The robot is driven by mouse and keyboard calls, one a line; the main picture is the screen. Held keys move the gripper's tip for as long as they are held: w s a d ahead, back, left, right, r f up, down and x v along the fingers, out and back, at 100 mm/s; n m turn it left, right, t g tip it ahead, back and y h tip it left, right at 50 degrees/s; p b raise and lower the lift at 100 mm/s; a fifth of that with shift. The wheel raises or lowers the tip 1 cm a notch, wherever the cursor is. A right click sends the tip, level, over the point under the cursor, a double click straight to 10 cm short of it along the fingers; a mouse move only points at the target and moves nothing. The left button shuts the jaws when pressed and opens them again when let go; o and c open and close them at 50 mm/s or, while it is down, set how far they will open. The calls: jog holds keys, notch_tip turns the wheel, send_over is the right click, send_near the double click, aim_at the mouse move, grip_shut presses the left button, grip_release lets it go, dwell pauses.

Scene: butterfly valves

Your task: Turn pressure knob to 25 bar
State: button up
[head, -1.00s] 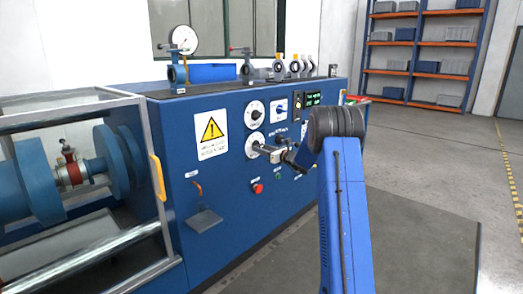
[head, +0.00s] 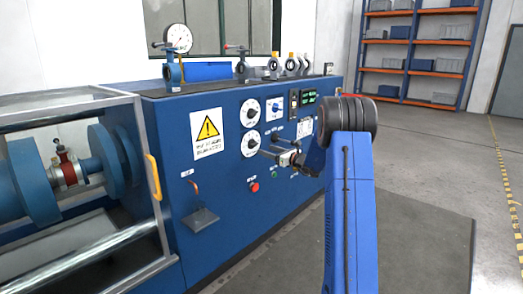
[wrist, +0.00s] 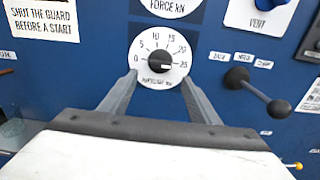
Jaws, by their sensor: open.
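The pressure knob is a small black knob (wrist: 160,54) on a round white dial marked 0 to 25, on the blue panel. In the head view its dial (head: 250,143) is the lower of two round dials. A small light mark shows at the knob's lower right, on the 25 side; its exact reading is too small to tell. My gripper (wrist: 160,80) is open and empty, its two fingers on either side of the dial's lower half in the wrist view.
The force dial (head: 250,112) is directly above. A black ball-ended lever (wrist: 258,92) sticks out right of the knob. A red button (head: 254,187) is below, and a warning sign (head: 207,132) is left. Open floor (head: 420,235) lies to the right.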

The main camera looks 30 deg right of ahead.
jog(key=v, duration=1)
